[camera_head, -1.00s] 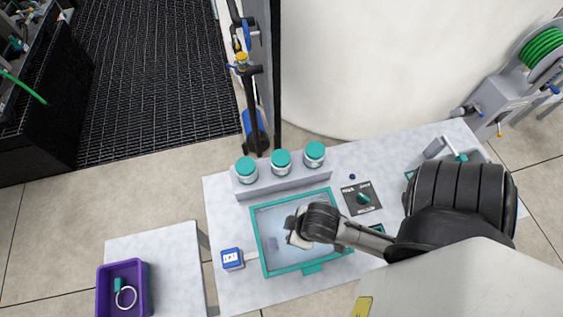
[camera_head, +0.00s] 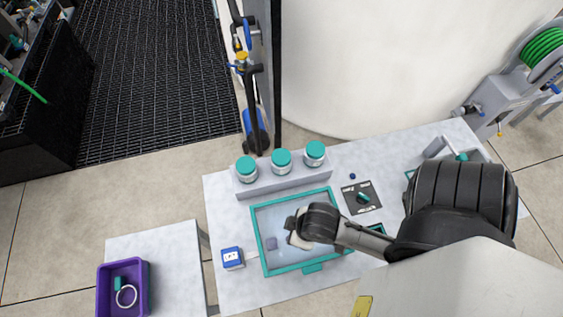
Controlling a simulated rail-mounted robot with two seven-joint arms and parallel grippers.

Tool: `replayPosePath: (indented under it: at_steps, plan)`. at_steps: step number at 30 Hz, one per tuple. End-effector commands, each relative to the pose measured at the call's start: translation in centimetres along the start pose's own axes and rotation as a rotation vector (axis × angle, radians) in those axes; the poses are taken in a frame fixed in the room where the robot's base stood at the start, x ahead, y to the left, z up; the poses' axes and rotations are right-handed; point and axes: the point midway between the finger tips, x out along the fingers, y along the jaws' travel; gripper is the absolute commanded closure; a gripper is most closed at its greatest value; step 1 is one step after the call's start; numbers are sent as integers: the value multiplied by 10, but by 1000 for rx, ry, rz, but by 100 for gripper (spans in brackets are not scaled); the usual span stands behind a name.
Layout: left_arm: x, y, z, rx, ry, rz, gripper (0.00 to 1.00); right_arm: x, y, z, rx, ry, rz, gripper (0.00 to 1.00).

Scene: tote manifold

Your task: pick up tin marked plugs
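Three white tins with teal lids stand in a row on a grey raised holder (camera_head: 285,180) at the back of the table: a left tin (camera_head: 246,170), a middle tin (camera_head: 281,161) and a right tin (camera_head: 315,154). Their labels are too small to read, so I cannot tell which is marked plugs. My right gripper (camera_head: 293,231) is over the teal-rimmed tray, in front of the tins and apart from them. Its fingers are small and partly hidden by the wrist, so I cannot tell whether it is open or holds anything. My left gripper is out of view.
The teal-rimmed tray (camera_head: 264,256) has a small grey block (camera_head: 271,243) in it. A blue-and-white device (camera_head: 232,258) sits left of it, a dark dial panel (camera_head: 361,198) right. A purple bin (camera_head: 104,290) stands on the side table. A dark vertical post rises behind the tins.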

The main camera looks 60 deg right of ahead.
Motion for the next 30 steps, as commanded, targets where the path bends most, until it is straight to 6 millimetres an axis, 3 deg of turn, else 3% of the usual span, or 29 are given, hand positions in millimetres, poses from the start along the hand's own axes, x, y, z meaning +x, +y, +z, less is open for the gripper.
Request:
replayPosePath:
  at_steps: [2, 23, 30]
  plan:
    - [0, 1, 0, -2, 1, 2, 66, 0, 1, 0, -2, -1, 2, 60]
    - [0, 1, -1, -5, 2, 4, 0, 0, 1, 0, -4, -1, 3, 60]
    - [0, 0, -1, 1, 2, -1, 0, 0, 0, 0, 1, -1, -1, 60]
